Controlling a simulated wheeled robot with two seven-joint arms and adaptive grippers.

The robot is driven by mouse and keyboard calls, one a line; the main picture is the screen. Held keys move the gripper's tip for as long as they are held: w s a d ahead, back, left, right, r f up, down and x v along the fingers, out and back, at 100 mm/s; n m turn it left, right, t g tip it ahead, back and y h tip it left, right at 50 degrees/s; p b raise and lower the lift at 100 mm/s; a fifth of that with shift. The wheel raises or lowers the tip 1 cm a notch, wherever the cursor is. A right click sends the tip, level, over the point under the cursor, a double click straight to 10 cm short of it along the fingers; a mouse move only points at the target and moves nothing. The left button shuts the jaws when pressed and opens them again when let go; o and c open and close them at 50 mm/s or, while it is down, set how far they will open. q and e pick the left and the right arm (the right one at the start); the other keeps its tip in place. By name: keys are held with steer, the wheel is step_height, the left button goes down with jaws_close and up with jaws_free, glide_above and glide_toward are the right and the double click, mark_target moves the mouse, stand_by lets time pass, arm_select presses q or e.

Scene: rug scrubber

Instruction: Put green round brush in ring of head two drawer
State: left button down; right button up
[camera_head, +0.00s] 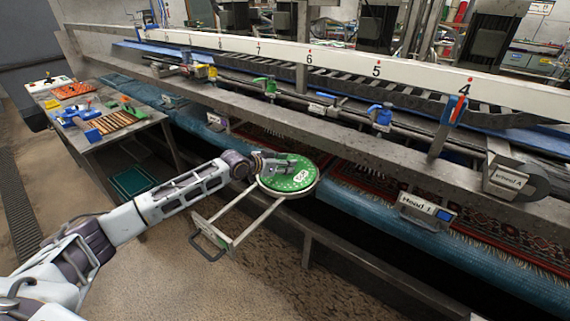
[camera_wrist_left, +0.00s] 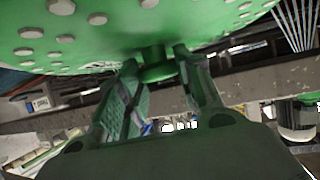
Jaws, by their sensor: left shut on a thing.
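The green round brush (camera_head: 290,177) is a flat green disc with a pale centre label. In the head view it lies over the round ring at the inner end of the pulled-out drawer frame (camera_head: 258,221). The ring's rim shows just below the disc's near edge; I cannot tell if the disc sits in it or hovers. My left gripper (camera_head: 283,163) reaches over the disc from the left. In the left wrist view my left gripper (camera_wrist_left: 158,75) is shut on the green knob of the brush (camera_wrist_left: 95,30), whose dotted face fills the top. My right gripper is not in view.
The drawer's dark handle (camera_head: 208,246) sticks out toward the floor. A label plate reading Head 1 (camera_head: 427,208) is to the right. A long grey beam (camera_head: 350,140) runs behind the brush. A side table (camera_head: 95,125) with tools and brushes stands at left.

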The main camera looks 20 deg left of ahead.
arm_select(q)
steer(key=shift+w+r, duration=0.1)
steer(key=c, duration=1.4)
jaws_free()
steer(key=shift+f, duration=0.2)
steer(key=o, duration=0.4)
steer(key=shift+o, duration=0.2)
steer(key=shift+r, duration=0.2)
steer(key=shift+v, duration=2.1)
steer(key=shift+b+v, duration=0.5)
steer(key=shift+v, duration=3.45)
steer(key=shift+f, duration=0.1)
